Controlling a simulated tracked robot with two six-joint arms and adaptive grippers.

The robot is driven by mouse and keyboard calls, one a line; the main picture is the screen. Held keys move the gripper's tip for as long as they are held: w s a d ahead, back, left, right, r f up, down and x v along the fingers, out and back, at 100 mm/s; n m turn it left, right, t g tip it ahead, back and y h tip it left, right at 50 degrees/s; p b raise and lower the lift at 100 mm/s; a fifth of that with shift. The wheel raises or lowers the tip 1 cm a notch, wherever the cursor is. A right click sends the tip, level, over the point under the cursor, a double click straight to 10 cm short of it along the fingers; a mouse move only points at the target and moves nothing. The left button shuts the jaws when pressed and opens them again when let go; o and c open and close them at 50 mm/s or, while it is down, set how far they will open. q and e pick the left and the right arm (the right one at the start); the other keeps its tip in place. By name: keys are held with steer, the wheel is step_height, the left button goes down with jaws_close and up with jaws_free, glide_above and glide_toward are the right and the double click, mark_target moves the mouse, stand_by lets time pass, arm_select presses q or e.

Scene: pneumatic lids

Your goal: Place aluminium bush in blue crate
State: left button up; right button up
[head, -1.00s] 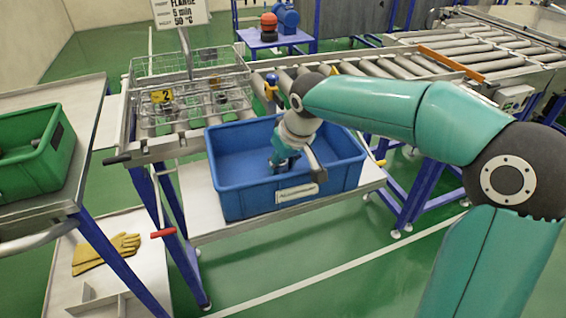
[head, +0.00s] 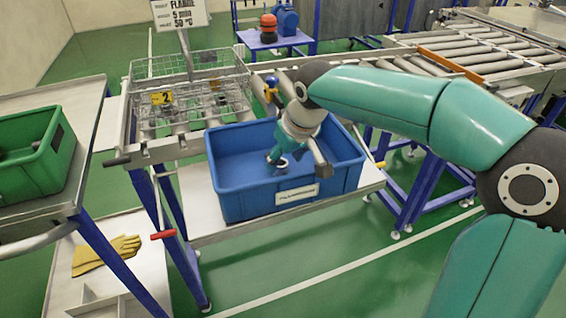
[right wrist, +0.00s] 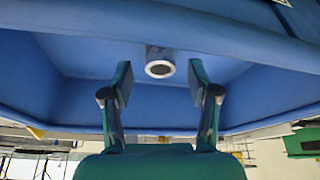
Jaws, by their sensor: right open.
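The blue crate (head: 238,187) stands on a metal shelf in front of the roller conveyor, with a white label on its front. My right gripper (head: 282,157) points down inside it, below the rim. In the right wrist view my right gripper (right wrist: 160,80) is open. The aluminium bush (right wrist: 159,66), a short grey tube with a bright ring end, shows between and just beyond the fingertips, with a gap on both sides. A small pale ring by the fingers in the head view looks like the bush (head: 277,162). Whether it rests on the floor is unclear. My left gripper is out of view.
A wire basket (head: 190,95) with a yellow tag stands on the conveyor behind the crate. A green crate (head: 40,160) with dark items sits on the left table. Yellow gloves (head: 105,254) lie on a lower shelf. A red-handled lever (head: 163,235) projects near the blue crate's left.

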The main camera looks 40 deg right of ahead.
steer(key=v, duration=0.9)
steer(key=shift+p, duration=0.45)
steer(key=shift+s, duration=0.1)
